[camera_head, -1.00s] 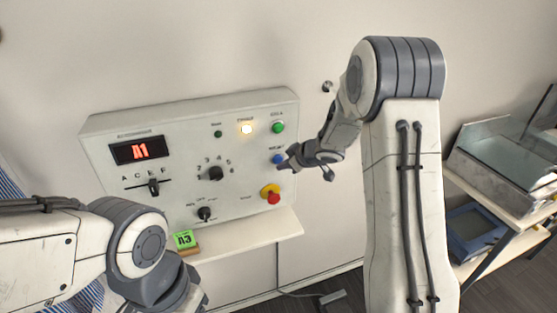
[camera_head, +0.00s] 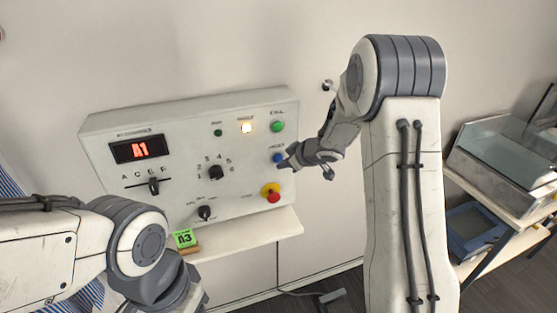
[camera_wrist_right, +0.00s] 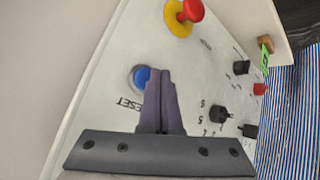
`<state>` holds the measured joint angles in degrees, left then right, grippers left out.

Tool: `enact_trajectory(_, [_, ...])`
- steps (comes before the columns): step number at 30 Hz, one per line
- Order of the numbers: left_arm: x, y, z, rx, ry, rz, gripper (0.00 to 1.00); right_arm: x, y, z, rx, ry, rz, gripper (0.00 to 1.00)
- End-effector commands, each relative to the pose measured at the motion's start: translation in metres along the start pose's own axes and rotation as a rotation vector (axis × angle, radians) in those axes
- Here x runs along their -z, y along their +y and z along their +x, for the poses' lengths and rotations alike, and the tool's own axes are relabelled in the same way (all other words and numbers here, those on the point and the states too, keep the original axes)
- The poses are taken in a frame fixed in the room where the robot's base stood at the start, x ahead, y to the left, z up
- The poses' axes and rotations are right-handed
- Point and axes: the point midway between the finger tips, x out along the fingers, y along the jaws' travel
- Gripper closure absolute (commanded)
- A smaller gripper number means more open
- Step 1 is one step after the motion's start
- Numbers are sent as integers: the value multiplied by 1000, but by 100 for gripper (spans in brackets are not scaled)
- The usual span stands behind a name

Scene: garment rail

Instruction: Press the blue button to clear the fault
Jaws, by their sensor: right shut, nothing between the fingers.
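The blue button (camera_head: 278,157), labelled RESET, is on the right side of a white control panel (camera_head: 240,118). My right gripper (camera_head: 284,164) is shut and empty, its tips close to the blue button's lower right in the head view. In the right wrist view the blue button (camera_wrist_right: 142,77) shows just left of the shut fingers (camera_wrist_right: 160,75), partly covered by them. I cannot tell whether they touch it.
A green button (camera_head: 277,126) sits above the blue one, and a red mushroom button (camera_head: 272,197) on a yellow base below it. Black knobs (camera_head: 215,172) and a slider (camera_head: 154,186) are further left. A green tag reading A3 (camera_head: 185,238) stands on the shelf (camera_head: 250,234).

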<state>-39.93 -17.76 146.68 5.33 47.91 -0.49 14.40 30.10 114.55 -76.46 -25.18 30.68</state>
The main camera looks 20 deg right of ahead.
Motion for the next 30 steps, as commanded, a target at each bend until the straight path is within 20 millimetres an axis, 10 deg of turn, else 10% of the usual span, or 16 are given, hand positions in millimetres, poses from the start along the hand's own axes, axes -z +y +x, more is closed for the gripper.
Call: enact_trajectory(30, [0,1,-9,0,0,0,50,5,4,4,1,0,-1,100])
